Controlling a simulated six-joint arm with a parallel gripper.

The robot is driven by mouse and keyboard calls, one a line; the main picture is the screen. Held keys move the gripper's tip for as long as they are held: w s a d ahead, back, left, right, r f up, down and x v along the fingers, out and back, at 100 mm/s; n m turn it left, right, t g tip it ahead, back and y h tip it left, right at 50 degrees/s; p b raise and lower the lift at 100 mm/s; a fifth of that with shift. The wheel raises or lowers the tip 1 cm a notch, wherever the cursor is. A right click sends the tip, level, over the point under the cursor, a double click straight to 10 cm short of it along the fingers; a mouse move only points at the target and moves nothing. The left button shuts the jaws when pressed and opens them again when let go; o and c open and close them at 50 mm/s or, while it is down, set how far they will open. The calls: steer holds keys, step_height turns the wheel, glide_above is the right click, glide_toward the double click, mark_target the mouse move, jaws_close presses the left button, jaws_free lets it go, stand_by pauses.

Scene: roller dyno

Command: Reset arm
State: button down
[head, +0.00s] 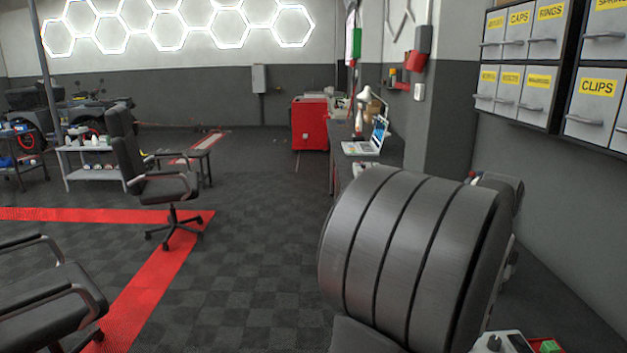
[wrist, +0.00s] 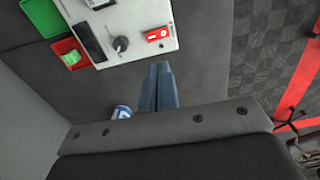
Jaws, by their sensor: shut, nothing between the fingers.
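My gripper (wrist: 161,70) shows in the wrist view as two blue-grey fingers pressed together, with nothing between them. Its tips point towards the light grey control panel (wrist: 135,20), which carries a black dial, a dark screen and a red switch. The fingers look apart from the panel. My gripper does not show in the head view.
Beside the panel, a red bin (wrist: 65,46) holds a green piece, with a green tray (wrist: 35,16) next to it. A blue and white can (wrist: 122,112) is partly hidden. Labelled drawers (head: 535,85) hang on the right wall. Chairs (head: 165,185) stand left; mid-floor is clear.

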steer(key=shift+s+d+r, duration=0.1)
steer(key=shift+d+r, duration=0.05)
steer(key=shift+r, duration=0.45)
steer(key=shift+d+r, duration=0.15)
steer(key=shift+r, duration=0.45)
steer(key=f, duration=0.4)
steer(key=a+f, duration=0.1)
steer(key=f, duration=0.9)
steer(key=shift+a, duration=0.2)
steer(key=shift+r, duration=1)
